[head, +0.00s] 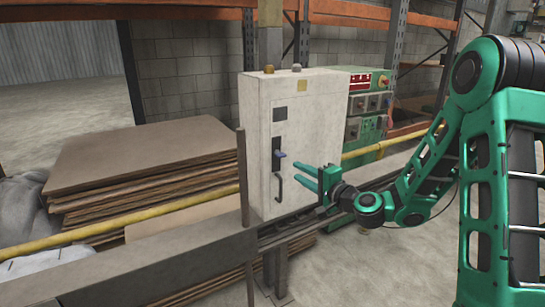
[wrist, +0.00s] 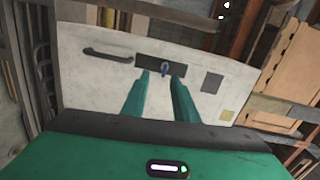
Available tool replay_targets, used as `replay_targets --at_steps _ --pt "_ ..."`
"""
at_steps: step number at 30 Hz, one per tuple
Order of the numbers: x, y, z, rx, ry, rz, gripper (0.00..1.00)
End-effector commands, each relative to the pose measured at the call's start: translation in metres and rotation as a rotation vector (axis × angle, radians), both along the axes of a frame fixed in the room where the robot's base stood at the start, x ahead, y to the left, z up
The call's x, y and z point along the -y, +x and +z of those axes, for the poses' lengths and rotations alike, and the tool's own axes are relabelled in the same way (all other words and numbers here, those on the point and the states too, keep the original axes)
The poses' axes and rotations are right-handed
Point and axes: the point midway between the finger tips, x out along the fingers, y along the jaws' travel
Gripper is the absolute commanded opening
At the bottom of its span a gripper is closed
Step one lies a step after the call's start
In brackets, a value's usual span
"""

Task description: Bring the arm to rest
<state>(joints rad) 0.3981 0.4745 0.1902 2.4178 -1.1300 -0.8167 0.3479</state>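My gripper (head: 306,179) is at the end of my green arm, in front of the white control cabinet (head: 305,120) in the head view. Its two green fingers are apart with nothing between them, and they point toward the cabinet door. In the wrist view the open fingers (wrist: 160,84) reach toward the cabinet face (wrist: 102,86). A blue knob (wrist: 164,69) on a dark plate shows just beyond the fingertips in that view. The gap between fingertips and door cannot be told exactly.
A black handle (head: 279,177) is on the cabinet door. Stacked brown sheets (head: 140,160) lie at the left behind a yellow pipe (head: 120,222). A green machine box (head: 367,103) stands right of the cabinet. A grey rail (head: 150,262) runs in front. Open floor lies at the lower right.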

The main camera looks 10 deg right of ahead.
Motion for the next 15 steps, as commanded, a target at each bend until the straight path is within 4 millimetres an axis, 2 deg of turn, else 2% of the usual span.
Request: replay_targets --at_steps 4,7,11,15 --pt "-0.011 -0.028 -0.01 -0.034 -0.251 0.12 0.27" --pt "-0.005 -0.052 -0.026 -0.09 -0.443 0.198 0.27" --pt "0.02 -0.088 -0.046 -0.193 -0.665 0.273 0.27" --pt "0.062 -0.133 -0.06 -0.337 -0.863 0.327 0.27"
